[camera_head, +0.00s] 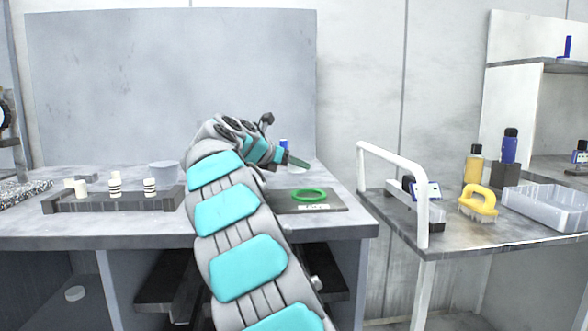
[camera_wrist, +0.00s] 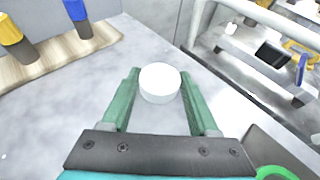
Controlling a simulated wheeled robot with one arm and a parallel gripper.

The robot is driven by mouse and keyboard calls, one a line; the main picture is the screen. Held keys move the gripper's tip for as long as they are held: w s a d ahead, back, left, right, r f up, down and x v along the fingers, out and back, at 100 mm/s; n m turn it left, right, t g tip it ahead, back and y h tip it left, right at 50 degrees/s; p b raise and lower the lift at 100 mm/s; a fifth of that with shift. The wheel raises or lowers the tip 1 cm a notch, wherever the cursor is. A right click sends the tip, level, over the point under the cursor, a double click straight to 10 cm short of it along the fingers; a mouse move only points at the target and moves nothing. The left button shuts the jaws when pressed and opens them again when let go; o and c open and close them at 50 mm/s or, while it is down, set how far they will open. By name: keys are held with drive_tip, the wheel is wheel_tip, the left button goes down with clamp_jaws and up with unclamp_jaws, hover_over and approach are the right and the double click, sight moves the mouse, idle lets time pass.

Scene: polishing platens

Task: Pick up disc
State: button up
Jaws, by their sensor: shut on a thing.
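The white disc (camera_wrist: 160,83) is a short round cylinder seen from above in the wrist view. It sits between the green fingers of my gripper (camera_wrist: 161,100), near their tips, and the gripper is shut on it. Its height above the grey bench cannot be told clearly. In the head view my gripper (camera_head: 296,161) is over the back right part of the bench, and I cannot make out the disc there.
A green ring (camera_head: 308,195) lies on a dark plate (camera_head: 338,204) at the bench's front right. A rack (camera_head: 80,206) with white pieces stands left. A yellow bottle (camera_wrist: 10,33) and a blue bottle (camera_wrist: 75,11) stand nearby. The right table (camera_head: 445,242) has a white rail (camera_head: 390,158).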

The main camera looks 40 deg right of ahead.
drive_tip(key=shift+r, duration=0.7)
drive_tip(key=shift+s+a+r, duration=0.15)
drive_tip(key=shift+s+a, duration=0.2)
drive_tip(key=s+a, duration=0.6)
drive_tip(key=a, duration=0.1)
drive_tip(key=s+a+r, duration=0.1)
drive_tip(key=s+a, duration=0.3)
drive_tip(key=shift+s+r, duration=0.1)
